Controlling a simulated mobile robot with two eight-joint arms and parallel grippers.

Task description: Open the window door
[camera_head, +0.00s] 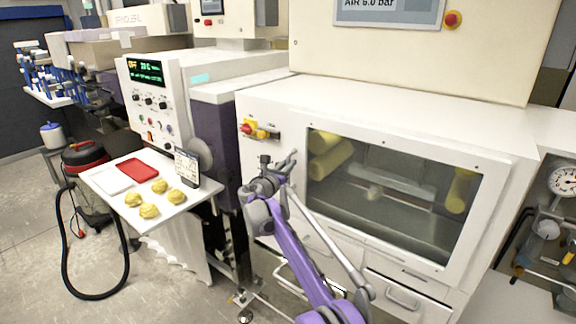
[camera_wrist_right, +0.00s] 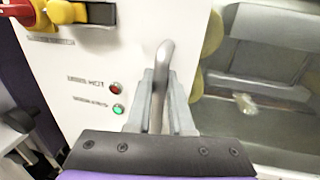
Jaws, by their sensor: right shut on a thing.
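The window door (camera_head: 395,190) is a dark glass pane in the front of the white machine, with yellow rollers behind the glass. It looks closed. It also shows at the right of the right wrist view (camera_wrist_right: 270,85). My right gripper (camera_head: 276,168) is at the left edge of the window. In the right wrist view its two grey fingers (camera_wrist_right: 160,105) are shut on a grey metal handle (camera_wrist_right: 164,58), whose upper end sticks out above them. The lower part of the handle is hidden between the fingers. My left gripper is in neither view.
A red and yellow switch (camera_head: 250,128) sits on the panel left of the window. A red and a green lamp (camera_wrist_right: 118,98) are below it. A white table (camera_head: 150,225) with dough pieces and a red tray stands at the left. A drawer (camera_head: 405,297) is below the window.

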